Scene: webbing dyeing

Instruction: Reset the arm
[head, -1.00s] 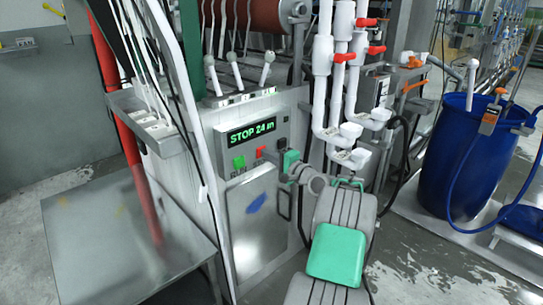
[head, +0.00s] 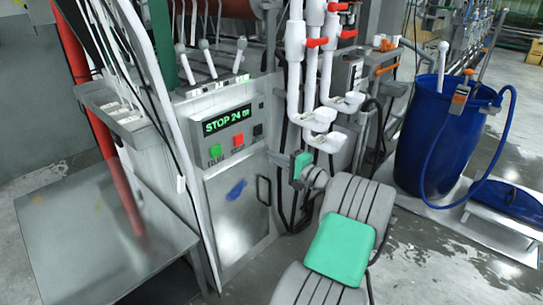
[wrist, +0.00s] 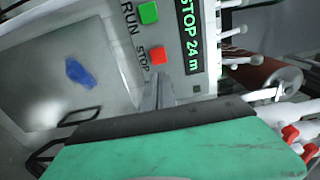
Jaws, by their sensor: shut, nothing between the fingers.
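My gripper (head: 278,157) is in front of the control panel of the machine, to the right of its buttons in the head view. In the wrist view its fingers (wrist: 158,92) are shut and empty, with the tips near the red STOP button (wrist: 158,55). Whether they touch it cannot be told there; in the head view they stand apart from the red button (head: 238,140). The green RUN button (head: 214,151) is to its left. The display (head: 227,119) glows green and reads "STOP 24 m".
White pipes with red-handled valves (head: 317,42) rise behind my arm. A metal table (head: 100,225) stands at the left. A blue barrel (head: 435,150) with a hose stands at the right. A metal door (head: 238,215) with a dark handle is below the panel. The floor at lower right looks wet.

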